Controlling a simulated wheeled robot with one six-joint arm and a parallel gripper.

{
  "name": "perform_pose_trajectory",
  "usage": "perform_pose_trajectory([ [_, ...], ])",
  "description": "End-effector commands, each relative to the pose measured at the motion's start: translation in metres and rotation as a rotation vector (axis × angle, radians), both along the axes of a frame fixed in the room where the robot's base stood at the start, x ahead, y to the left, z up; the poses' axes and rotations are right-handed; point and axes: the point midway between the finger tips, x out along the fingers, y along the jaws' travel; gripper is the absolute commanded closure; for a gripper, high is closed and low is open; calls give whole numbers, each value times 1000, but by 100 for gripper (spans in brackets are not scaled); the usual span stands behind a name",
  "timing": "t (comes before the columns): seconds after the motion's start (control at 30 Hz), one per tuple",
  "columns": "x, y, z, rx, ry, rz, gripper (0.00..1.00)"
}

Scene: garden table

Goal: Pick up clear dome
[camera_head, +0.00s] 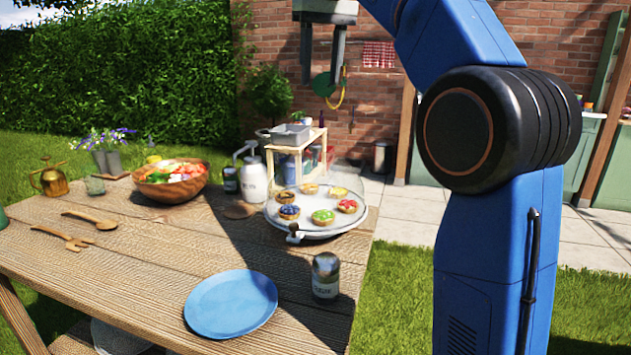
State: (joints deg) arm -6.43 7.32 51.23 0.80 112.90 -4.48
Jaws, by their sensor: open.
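The clear dome (338,181) covers a round plate of several small fruit tarts (323,217) near the right end of the wooden table. Its glass is faint and its top edge is hard to make out. A small dark knob or tap (293,234) shows at the front left of the stand. My gripper (322,80) hangs above and slightly behind the dome in the picture, with its two fingers pointing down and apart. It is open and empty, clear of the dome.
A can (325,277) and a blue plate (231,303) stand in front of the dome. Behind it are a white bottle (251,178) and a small wooden shelf (297,155). A salad bowl (171,184) and wooden utensils (92,219) lie left on the table (140,262).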

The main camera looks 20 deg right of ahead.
Motion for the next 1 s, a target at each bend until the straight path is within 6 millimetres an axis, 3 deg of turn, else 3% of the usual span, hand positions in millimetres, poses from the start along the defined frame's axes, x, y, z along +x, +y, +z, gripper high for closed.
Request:
perform_pose_trajectory([
  [0.6,12,2,-95,0,2,0,52],
  [1.0,18,3,-127,0,1,0,52],
])
